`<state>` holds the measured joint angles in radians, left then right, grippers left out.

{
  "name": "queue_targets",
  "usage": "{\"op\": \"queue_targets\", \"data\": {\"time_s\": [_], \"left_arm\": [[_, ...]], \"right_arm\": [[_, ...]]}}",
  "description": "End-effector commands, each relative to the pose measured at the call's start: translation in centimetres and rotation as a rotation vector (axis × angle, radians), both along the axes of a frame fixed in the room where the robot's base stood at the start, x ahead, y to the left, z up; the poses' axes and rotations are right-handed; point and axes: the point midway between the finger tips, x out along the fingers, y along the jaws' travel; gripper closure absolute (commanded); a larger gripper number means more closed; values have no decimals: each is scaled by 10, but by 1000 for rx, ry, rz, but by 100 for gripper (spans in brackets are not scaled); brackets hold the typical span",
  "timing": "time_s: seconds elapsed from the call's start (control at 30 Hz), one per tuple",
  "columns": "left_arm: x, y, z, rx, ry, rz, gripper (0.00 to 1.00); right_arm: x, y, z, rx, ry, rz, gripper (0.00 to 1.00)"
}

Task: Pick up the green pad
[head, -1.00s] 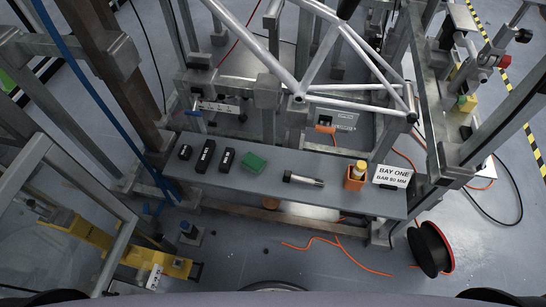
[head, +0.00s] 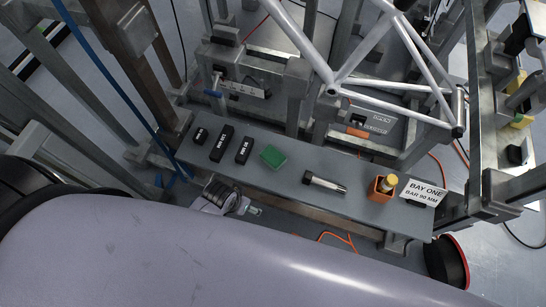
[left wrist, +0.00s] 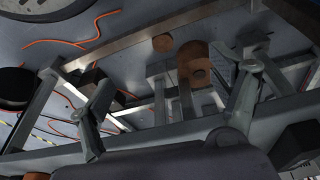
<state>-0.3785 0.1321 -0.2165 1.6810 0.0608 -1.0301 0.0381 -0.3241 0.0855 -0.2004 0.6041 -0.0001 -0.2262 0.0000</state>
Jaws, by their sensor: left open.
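The green pad (head: 273,157) lies flat on the grey shelf (head: 330,172), between a black block (head: 244,150) on its left and a metal cylinder (head: 325,182) on its right. My left gripper (head: 250,210) is at the shelf's front edge, nearer to me than the pad and slightly left of it, apart from the pad. In the left wrist view its two fingers (left wrist: 175,85) are spread with nothing held between them. The pad cannot be made out in that view. My right gripper is not in view.
More black blocks (head: 221,143) stand left of the pad. An orange holder (head: 380,189) with a yellow-topped item and a white sign (head: 422,192) stand at the shelf's right. White frame tubes (head: 345,60) and steel posts rise behind. A blue strap (head: 110,85) crosses at left.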

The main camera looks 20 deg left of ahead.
Motion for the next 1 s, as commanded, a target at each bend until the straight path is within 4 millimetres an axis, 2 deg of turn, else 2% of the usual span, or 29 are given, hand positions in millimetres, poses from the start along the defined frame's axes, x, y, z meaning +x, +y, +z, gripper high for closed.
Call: {"op": "queue_targets", "data": {"time_s": [0.03, 0.27, 0.3, 0.33, 0.5, 0.73, 0.87, 1.0], "left_arm": [[8, -4, 17, -9, -15, -4, 14], [28, -22, 84, -47, -51, -28, 14], [39, -32, 100, -69, -65, -45, 14], [46, -41, 106, -84, -67, -60, 14], [77, -79, 128, -154, -70, -129, 14], [111, -120, 163, -196, -34, -245, 14], [128, -125, 184, -158, 25, -306, 14], [142, -107, 203, -66, 107, -320, 14]], "right_arm": [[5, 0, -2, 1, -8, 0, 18], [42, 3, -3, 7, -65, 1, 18], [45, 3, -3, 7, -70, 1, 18], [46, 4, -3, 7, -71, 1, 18], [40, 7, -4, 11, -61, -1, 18], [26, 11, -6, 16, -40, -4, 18], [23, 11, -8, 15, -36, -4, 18], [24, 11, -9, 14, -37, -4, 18]]}}
